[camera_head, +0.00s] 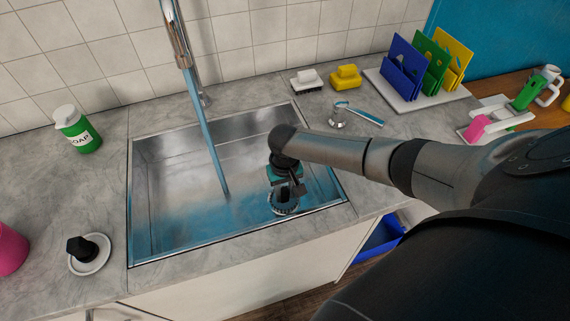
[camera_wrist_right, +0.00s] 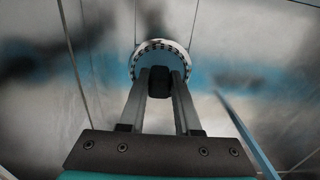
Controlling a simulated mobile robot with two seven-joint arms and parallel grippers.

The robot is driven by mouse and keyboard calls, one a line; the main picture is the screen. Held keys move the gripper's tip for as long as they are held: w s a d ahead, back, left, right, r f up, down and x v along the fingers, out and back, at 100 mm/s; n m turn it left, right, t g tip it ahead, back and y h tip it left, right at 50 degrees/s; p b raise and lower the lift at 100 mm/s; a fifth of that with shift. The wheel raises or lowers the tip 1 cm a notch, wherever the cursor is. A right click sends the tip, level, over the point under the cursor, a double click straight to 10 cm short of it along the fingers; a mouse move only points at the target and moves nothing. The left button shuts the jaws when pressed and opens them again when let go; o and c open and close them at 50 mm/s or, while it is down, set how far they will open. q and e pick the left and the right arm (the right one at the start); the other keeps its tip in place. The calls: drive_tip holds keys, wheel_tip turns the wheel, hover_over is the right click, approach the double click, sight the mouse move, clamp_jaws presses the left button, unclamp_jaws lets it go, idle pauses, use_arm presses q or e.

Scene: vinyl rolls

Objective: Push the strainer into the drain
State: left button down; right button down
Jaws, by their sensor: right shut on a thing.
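The strainer (camera_head: 285,208) is a round metal piece with a ring of slots and a black knob, low at the right side of the steel sink (camera_head: 165,205). My right gripper (camera_head: 284,190) reaches down into the sink above it. In the right wrist view, the strainer's slotted rim (camera_wrist_right: 160,46) lies just beyond my right fingertips (camera_wrist_right: 161,80), which are shut on the black knob. The drain itself is hidden under the strainer and gripper, so I cannot tell how the strainer sits in it. My left gripper is not in view.
The faucet (camera_head: 178,40) pours a blue stream into the sink, left of my right arm. A soap bottle (camera_head: 80,132) and a black-knobbed white disc (camera_head: 90,262) stand on the left counter. Brushes, a yellow sponge-like item (camera_head: 345,77) and a board rack (camera_head: 405,97) lie behind.

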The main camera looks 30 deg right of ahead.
drive_tip(key=shift+s+a+f, duration=0.15)
drive_tip(key=shift+s+f, duration=0.05)
drive_tip(key=shift+f, duration=0.05)
drive_tip(key=c, duration=0.8)
unclamp_jaws()
drive_tip(key=o, duration=0.8)
drive_tip(key=shift+w+r, duration=0.1)
drive_tip(key=shift+w, duration=0.05)
drive_tip(key=shift+c, duration=0.2)
drive_tip(key=shift+r, duration=0.1)
drive_tip(key=shift+r+p, duration=3.4)
drive_tip(key=shift+p, duration=0.65)
drive_tip(key=shift+r, duration=0.1)
